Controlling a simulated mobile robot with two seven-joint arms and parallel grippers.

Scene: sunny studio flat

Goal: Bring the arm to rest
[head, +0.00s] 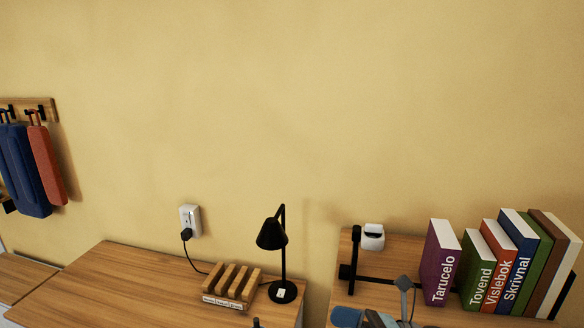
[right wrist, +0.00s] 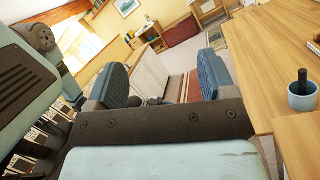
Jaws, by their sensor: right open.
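My right gripper (right wrist: 162,72) shows in the right wrist view with its two blue-grey padded fingers wide apart. Nothing is between them; floor and a pale cabinet front show beyond the gap. A wooden surface lies to the right of the fingers, apart from them. In the head view, blue-grey parts (head: 348,317) at the bottom edge, in front of the right-hand shelf, look like part of my right arm or gripper. Most of the arm is out of frame. My left gripper is in neither view.
A wooden desk (head: 130,280) holds a black lamp (head: 272,235) and a slotted wooden rack (head: 232,281). Right of it, several upright books (head: 440,262) stand on a wooden top beside a black bracket (head: 352,262). A cup (right wrist: 303,97) holds something dark.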

